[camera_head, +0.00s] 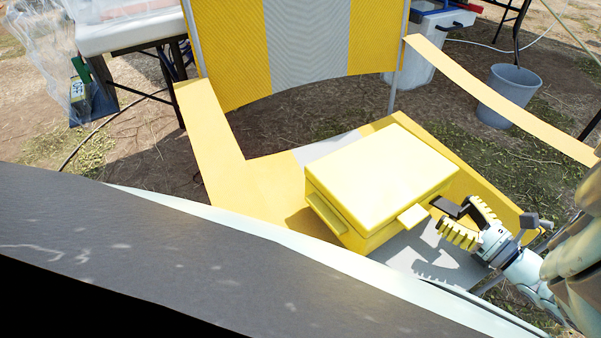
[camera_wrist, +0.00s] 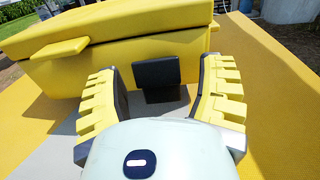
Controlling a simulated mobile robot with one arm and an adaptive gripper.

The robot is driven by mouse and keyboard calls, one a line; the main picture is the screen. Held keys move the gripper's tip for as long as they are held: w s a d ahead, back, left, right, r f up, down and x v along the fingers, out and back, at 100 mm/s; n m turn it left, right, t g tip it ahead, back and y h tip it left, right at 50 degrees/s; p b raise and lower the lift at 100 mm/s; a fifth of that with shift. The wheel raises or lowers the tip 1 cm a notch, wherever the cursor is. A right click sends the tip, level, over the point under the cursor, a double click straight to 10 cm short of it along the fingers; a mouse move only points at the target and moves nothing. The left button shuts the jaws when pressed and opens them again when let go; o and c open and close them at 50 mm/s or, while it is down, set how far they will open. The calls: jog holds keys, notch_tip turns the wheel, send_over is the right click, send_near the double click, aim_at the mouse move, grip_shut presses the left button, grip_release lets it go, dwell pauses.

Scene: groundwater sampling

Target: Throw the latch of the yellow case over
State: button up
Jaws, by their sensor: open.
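The yellow case (camera_head: 380,175) sits with its lid down on the folding chair's seat. On its side facing my gripper, a dark flat latch plate (camera_head: 447,206) sticks out. The plate also shows in the wrist view (camera_wrist: 157,72), against the case's yellow wall (camera_wrist: 200,50). My gripper (camera_head: 472,222) is open, at the case's right side. In the wrist view its two yellow-ribbed fingers (camera_wrist: 160,95) stand on either side of the plate, with visible gaps. Whether a fingertip touches the case I cannot tell.
A yellow tab (camera_head: 411,216) juts from the same side of the case, left of the plate. The chair (camera_head: 250,190) has a striped back and yellow armrests, one (camera_head: 500,97) behind my gripper. A grey bucket (camera_head: 508,95) stands on the ground beyond.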

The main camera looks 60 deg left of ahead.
aim_at(435, 197)
jog(key=shift+a, duration=0.1)
jog(key=shift+c, duration=0.2)
jog(key=c, duration=1.1)
jog(key=r+h+p, duration=0.2)
jog(key=p, duration=0.3)
grip_shut()
jog(key=r+h+p, duration=0.1)
jog(key=p, duration=0.2)
jog(key=shift+a+h, duration=0.15)
jog(key=shift+h, duration=0.15)
jog(key=h+p, duration=0.1)
jog(key=p, duration=0.3)
jog(key=shift+a+r+h, duration=0.2)
jog(key=shift+r+h, duration=0.05)
jog(key=shift+h, duration=0.15)
jog(key=h+p, duration=0.1)
jog(key=p, duration=0.1)
jog(key=h+p, duration=0.1)
jog(key=p, duration=0.1)
jog(key=shift+a+r+h, duration=0.3)
jog(key=shift+a, duration=0.1)
jog(key=shift+a+h+p, duration=0.4)
jog(key=shift+h+p, duration=0.1)
jog(key=shift+h, duration=0.5)
jog(key=shift+a+h+p, duration=0.35)
jog(key=shift+h+p, duration=0.15)
jog(key=shift+h, duration=0.5)
